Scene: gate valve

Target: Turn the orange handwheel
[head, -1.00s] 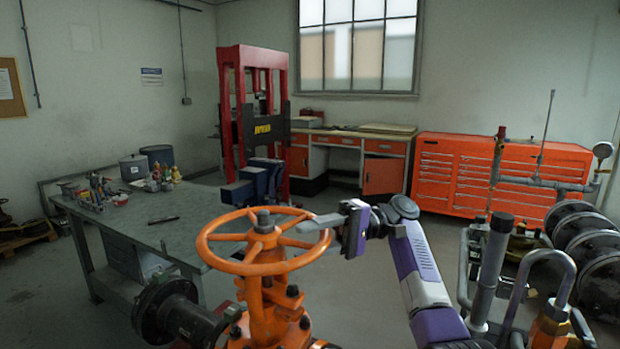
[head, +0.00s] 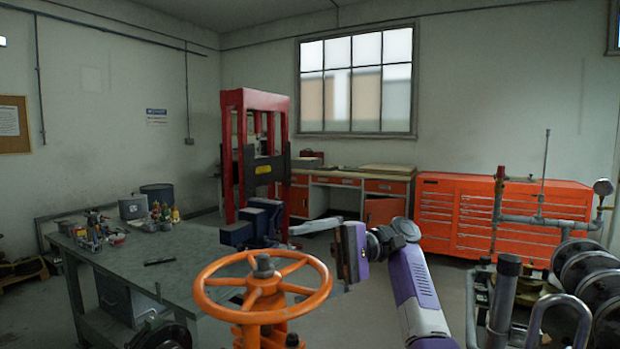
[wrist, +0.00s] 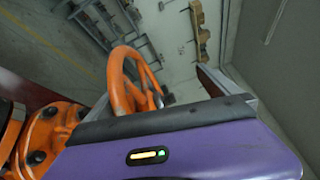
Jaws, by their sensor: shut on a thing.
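The orange handwheel (head: 322,290) sits level on its orange valve, low in the middle of the head view. In the wrist view the handwheel (wrist: 117,78) shows tilted, left of centre. My gripper (head: 318,227) reaches in from the right at the wheel's right side. One grey finger shows above the far right of the rim, with a gap in the picture between them. My gripper is shut on the handwheel. In the wrist view one finger (wrist: 210,80) stands right of the wheel.
A grey workbench (head: 130,272) with a vise (head: 245,228) lies behind and left of the wheel. A red press (head: 257,150) stands farther back. Pipes and a bent grey handle (head: 580,310) stand at the right. An orange tool cabinet (head: 500,215) lines the back wall.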

